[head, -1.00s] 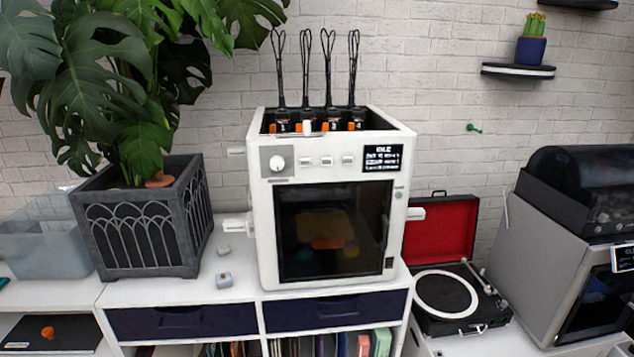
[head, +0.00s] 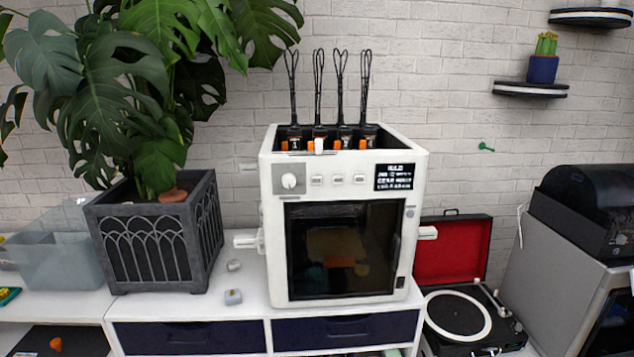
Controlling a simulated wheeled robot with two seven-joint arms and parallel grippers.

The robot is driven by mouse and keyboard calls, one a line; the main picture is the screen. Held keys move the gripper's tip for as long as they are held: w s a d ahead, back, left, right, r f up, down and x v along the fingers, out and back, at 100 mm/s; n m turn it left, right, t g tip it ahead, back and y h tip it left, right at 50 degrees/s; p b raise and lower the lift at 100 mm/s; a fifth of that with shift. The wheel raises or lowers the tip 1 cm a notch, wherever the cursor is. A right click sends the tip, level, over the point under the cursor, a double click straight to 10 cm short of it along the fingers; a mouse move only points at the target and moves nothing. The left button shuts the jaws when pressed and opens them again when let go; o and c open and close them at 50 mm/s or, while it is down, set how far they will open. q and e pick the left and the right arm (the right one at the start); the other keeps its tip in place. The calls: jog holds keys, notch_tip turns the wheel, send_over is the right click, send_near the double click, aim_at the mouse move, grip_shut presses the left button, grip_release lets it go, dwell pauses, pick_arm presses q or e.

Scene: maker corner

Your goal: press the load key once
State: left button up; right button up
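A white 3D printer (head: 272,240) stands on the white cabinet. Its front panel has a round knob (head: 290,181), a row of three small keys (head: 338,180), and a dark display (head: 394,177) with white text too small to read. I cannot tell from the labels which key is the load key. The printer's dark glass door (head: 340,250) is shut, with an orange thing dimly visible inside. Neither of my grippers is in view.
A large plant in a dark grey planter (head: 160,235) stands left of the printer, with two small blocks (head: 233,297) between. A red-lidded turntable (head: 458,312) and a grey machine (head: 560,265) stand to the right. The space before the panel is clear.

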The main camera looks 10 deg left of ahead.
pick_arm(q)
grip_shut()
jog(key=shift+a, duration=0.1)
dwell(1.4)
